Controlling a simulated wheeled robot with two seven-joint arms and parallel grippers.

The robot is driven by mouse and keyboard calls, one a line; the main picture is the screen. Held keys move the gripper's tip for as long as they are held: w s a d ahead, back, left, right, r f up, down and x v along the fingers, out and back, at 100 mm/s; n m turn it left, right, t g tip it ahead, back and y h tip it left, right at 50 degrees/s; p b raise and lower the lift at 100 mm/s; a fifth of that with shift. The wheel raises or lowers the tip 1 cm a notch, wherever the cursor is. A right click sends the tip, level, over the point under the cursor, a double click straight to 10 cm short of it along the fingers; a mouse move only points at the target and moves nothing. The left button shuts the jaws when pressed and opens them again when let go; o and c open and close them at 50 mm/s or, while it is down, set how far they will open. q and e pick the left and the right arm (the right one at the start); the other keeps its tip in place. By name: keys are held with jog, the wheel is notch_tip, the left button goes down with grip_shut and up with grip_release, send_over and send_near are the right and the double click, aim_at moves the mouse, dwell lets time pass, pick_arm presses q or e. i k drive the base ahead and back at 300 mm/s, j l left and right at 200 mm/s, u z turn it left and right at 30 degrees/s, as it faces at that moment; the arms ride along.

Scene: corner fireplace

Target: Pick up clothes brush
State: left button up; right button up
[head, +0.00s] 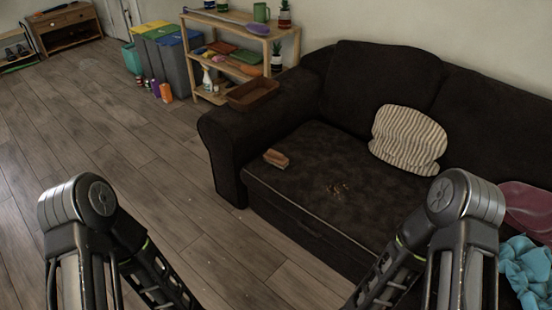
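A small brown, block-like object that looks like the clothes brush (276,158) lies on the dark sofa seat (300,150), near its left front edge by the armrest. Nothing covers it. Both of my arms come in at the bottom of the head view, left and right, and bend back down out of the picture. Neither gripper's fingers show, so I cannot see whether they are open or shut. The brush lies beyond both arms and touches neither.
Crumbs (338,188) lie on the seat. A striped cushion (408,140) leans on the backrest. A brown tray (253,97) rests on the armrest. A wooden shelf (205,92) and bins (172,60) stand behind. Blue cloth (527,272) lies at right. The floor at left is clear.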

aim_at(275, 157)
jog(key=i+j+z, duration=0.1)
jog(key=i+j, duration=0.2)
jog(key=i+j+z, duration=0.1)
jog(key=i+j, duration=0.2)
jog(key=i+j+z, duration=0.1)
jog(key=i+j, duration=0.2)
jog(key=j, duration=0.2)
jog(key=i+j+z, duration=0.1)
jog(key=i+j, duration=0.15)
jog(key=j, duration=0.15)
jog(key=i+j+z, duration=0.1)
jog(key=i+j, duration=0.15)
jog(key=j, duration=0.15)
jog(key=i+j+z, duration=0.1)
jog(key=i+j, duration=0.15)
jog(key=j, duration=0.2)
jog(key=i+j, duration=0.2)
jog(key=j, duration=0.25)
jog(key=i+j+z, duration=0.15)
jog(key=j, duration=0.3)
jog(key=i, duration=0.1)
